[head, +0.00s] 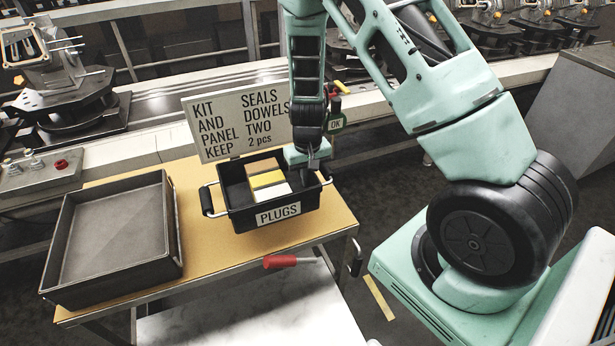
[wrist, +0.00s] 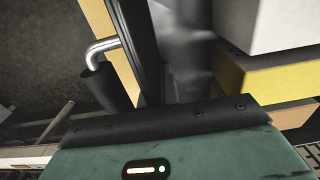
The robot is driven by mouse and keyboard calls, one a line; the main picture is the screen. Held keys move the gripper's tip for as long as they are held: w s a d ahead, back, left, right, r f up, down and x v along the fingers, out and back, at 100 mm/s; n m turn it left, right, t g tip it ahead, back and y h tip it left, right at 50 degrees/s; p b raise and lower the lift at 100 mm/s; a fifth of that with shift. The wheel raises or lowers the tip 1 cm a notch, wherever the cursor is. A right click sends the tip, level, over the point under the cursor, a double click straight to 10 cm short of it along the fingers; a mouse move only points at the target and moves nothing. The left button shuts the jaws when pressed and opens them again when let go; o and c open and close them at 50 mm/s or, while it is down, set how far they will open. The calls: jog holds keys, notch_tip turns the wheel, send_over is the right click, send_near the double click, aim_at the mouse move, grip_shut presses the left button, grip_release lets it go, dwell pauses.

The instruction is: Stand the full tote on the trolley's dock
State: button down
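A black tote (head: 238,221) with a white PLUGS label (head: 278,214) stands on a tan-topped table (head: 215,258). White, yellow and tan blocks (head: 267,181) lie in it; its right end shows bare floor. My gripper (head: 313,168) points down at the tote's right end, near the right handle (head: 327,172). In the wrist view, the tote wall (wrist: 138,45) and a bent metal handle with a black grip (wrist: 103,48) lie to the left, and the blocks (wrist: 275,80) to the right. A blurred grey finger shows inside the wall; the finger gap is unclear. I cannot identify the trolley's dock.
An empty black tray (head: 115,225) sits left of the tote. A lettered sign (head: 232,122) stands behind it. A red-handled lever (head: 280,262) is at the table's front edge, above a pale marbled surface (head: 255,315). A conveyor with fixtures (head: 70,100) runs behind.

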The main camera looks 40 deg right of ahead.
jog(key=shift+f+b, duration=2.75)
jog(key=shift+f, duration=0.6)
jog(key=shift+f+b, duration=0.45)
jog(key=shift+f, duration=0.15)
jog(key=c, duration=1.6)
grip_release()
jog(key=shift+o, duration=0.2)
notch_tip(320, 180, up, 18)
jog(key=shift+f, duration=0.25)
